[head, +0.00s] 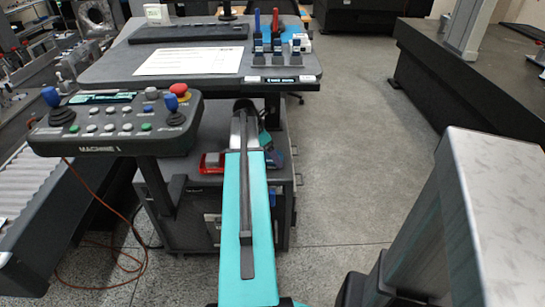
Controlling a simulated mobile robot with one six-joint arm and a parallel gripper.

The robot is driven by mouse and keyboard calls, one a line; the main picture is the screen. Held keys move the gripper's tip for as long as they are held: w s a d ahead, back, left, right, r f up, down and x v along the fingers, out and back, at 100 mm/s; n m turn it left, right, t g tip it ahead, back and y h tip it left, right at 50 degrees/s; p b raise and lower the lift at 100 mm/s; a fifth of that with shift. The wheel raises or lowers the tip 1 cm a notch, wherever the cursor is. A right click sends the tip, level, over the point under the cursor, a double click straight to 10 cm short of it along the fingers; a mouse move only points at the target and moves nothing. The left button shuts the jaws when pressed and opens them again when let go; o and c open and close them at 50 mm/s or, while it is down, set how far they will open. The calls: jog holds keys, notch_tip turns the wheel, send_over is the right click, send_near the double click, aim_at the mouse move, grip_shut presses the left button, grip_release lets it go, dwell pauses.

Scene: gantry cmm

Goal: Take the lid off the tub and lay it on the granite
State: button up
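I see neither a tub nor a lid that I can make out in the head view. A dark block with a flat top (475,85), which looks like a granite machine base, stands at the right. Another dark slab (365,18) is at the top. My turquoise arm link reaches forward from the bottom middle, over a low dark cabinet. I cannot make out my gripper's fingers; the far end of the arm is dark and partly hidden by the link.
A control panel (115,125) with joysticks and a red stop button is at the left. A desk (190,60) holds a keyboard, paper (190,61) and a small rack (277,52). Red and grey items (212,161) lie on the cabinet. Open floor (350,130) is right of the desk.

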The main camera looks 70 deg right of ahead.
aim_at(269, 157)
jog(key=c, duration=1.1)
jog(key=shift+r, duration=0.15)
jog(key=shift+r, duration=0.95)
jog(key=shift+w+a+r, duration=0.1)
jog(key=shift+a+r, duration=0.15)
jog(key=shift+r, duration=0.45)
jog(key=w+a, duration=0.2)
jog(key=a, duration=0.2)
jog(key=w+a+r, duration=0.1)
jog(key=a, duration=0.4)
jog(key=w+a, duration=0.2)
jog(key=a, duration=0.3)
jog(key=shift+w+a+r, duration=0.2)
jog(key=shift+w+a, duration=0.05)
jog(key=shift+w, duration=0.05)
